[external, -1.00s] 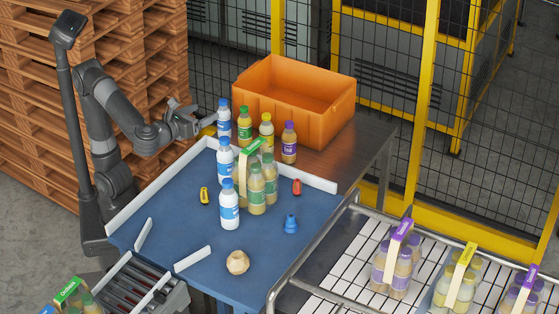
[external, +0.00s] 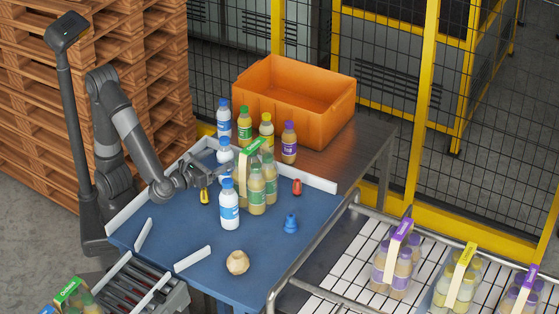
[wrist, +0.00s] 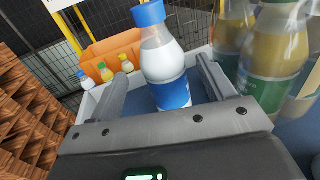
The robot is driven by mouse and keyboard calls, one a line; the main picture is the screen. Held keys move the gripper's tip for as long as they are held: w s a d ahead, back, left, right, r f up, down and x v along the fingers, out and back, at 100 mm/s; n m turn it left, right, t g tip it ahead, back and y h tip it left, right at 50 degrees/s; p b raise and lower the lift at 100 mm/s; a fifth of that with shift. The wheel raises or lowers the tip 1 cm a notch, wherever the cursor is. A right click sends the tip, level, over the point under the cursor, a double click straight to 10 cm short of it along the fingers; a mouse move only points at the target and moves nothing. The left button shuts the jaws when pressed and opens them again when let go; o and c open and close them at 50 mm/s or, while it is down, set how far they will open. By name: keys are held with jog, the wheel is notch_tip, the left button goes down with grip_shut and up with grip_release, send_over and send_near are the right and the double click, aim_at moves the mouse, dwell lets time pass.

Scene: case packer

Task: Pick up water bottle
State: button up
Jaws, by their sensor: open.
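Three clear water bottles with blue caps and blue labels stand upright. The middle one (external: 225,153) is near the far left part of the blue table, the front one (external: 229,206) stands nearer the table's middle, and the back one (external: 223,119) stands by the orange crate. My gripper (external: 218,172) is open and low over the table at the middle bottle. In the wrist view, that bottle (wrist: 165,65) stands between the open fingers of my gripper (wrist: 162,78). I cannot tell whether either finger touches it. Its base is hidden.
A juice multipack (external: 256,187) stands close right of the bottle and also shows in the wrist view (wrist: 262,75). Behind are an orange crate (external: 318,118) and several juice bottles. A white rail (external: 160,187) edges the table. Small items lie around the table.

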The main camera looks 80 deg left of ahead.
aim_at(230, 153)
jog(key=x, duration=0.5)
jog(key=shift+w+f, duration=0.1)
jog(key=shift+w, duration=0.35)
jog(key=c, duration=1.2)
jog(key=shift+c, duration=0.2)
